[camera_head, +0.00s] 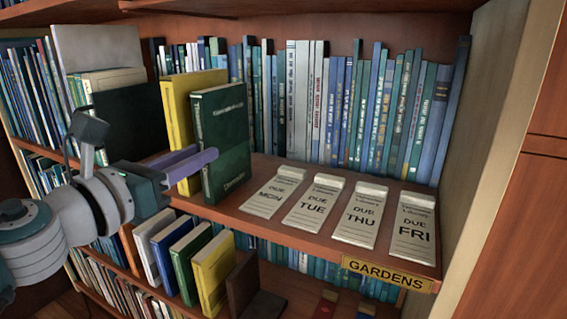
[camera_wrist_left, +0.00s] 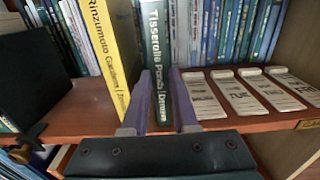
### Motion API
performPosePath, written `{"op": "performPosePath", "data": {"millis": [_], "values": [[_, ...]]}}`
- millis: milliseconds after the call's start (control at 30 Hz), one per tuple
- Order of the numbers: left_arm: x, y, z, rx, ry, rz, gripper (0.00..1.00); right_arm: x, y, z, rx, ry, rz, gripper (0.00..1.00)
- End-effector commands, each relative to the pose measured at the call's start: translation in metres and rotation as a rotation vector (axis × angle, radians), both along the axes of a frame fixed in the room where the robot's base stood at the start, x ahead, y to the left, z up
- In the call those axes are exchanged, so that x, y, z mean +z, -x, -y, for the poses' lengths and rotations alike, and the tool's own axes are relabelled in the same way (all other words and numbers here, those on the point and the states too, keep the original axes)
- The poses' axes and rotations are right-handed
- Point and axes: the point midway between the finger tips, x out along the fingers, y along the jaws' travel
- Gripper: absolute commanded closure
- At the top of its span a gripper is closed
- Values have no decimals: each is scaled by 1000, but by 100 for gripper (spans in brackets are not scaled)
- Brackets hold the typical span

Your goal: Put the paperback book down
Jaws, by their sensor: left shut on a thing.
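The dark green paperback book (camera_head: 222,140) stands upright, spine outward, at the front of the middle shelf (camera_head: 262,228). It also shows in the left wrist view (camera_wrist_left: 158,40). My left gripper (camera_head: 196,160) is shut on it, with one purple finger on each side of the lower spine. In the left wrist view the gripper (camera_wrist_left: 160,78) covers the sides of the book low down. Whether its bottom edge fully rests on the shelf is hard to tell. My right gripper is not in view.
A yellow book (camera_head: 178,105) stands close to the left of the green one. A black panel (camera_head: 128,122) is farther left. Due-date cards, MON (camera_head: 275,192) to FRI (camera_head: 412,228), lie to the right. A row of books (camera_head: 345,105) fills the shelf's back.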

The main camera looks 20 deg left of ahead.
Motion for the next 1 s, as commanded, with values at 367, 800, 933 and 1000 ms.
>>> {"op": "performPosePath", "data": {"millis": [367, 800, 933, 1000], "values": [[-1, 0, 0, 0, 0, 0, 65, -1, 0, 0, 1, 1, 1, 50], [-1, 0, 0, 0, 0, 0, 43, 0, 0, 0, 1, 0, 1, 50], [2, 4, 0, 0, -1, -2, 43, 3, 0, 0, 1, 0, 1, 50], [1, 14, -1, 0, 0, -3, 43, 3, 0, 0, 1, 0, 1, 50]]}}
